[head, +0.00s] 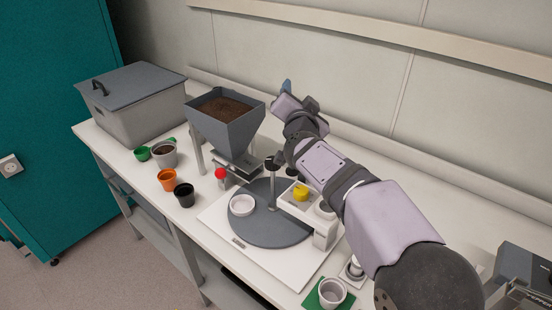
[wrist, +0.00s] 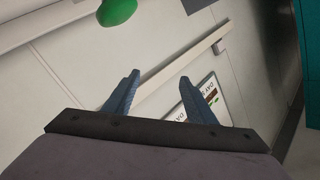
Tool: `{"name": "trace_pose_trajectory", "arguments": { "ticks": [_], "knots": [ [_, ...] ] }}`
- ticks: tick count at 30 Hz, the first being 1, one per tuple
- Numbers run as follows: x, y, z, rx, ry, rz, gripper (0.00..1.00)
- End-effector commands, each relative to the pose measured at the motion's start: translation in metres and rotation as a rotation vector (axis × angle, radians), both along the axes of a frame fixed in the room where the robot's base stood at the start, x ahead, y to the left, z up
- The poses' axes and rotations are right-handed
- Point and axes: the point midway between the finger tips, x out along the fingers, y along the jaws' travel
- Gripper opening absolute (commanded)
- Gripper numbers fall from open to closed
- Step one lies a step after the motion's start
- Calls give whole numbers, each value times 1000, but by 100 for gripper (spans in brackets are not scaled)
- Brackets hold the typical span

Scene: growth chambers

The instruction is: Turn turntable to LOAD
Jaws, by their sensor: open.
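The turntable (head: 252,222) is a dark grey disc on a white base plate in the head view. A white round dish (head: 242,205) sits on its left part. A post with a dark knob (head: 270,163) stands up from the disc. A small plate, perhaps a label (head: 238,243), is on the base's front; I cannot read it. My gripper shows in the wrist view (wrist: 155,95) with two blue fingers apart and nothing between them. In the head view, its blue fingertip (head: 287,87) is raised behind the turntable near the wall, clear of the disc.
A hopper of soil (head: 226,112) stands behind left of the turntable. Several pots, including an orange one (head: 168,180) and a black one (head: 184,195), stand at left. A white housing with a yellow button (head: 301,193) is at the disc's right. A lidded grey bin (head: 134,103) is at far left.

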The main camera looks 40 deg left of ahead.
Motion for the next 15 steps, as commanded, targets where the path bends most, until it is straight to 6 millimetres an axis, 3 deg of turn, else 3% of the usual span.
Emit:
{"name": "trace_pose_trajectory", "arguments": {
  "ticks": [3,5,7,9,12,15],
  "knots": [
    [-13,-17,14,-99,-239,-97,51],
    [-27,-20,12,-155,-333,-133,51],
    [-53,-16,-13,-237,-395,-153,51],
    [-83,-12,-53,-326,-409,-152,51],
    [-113,-13,-97,-423,-407,-146,51],
    [-132,-18,-124,-487,-409,-143,51]
  ]
}}
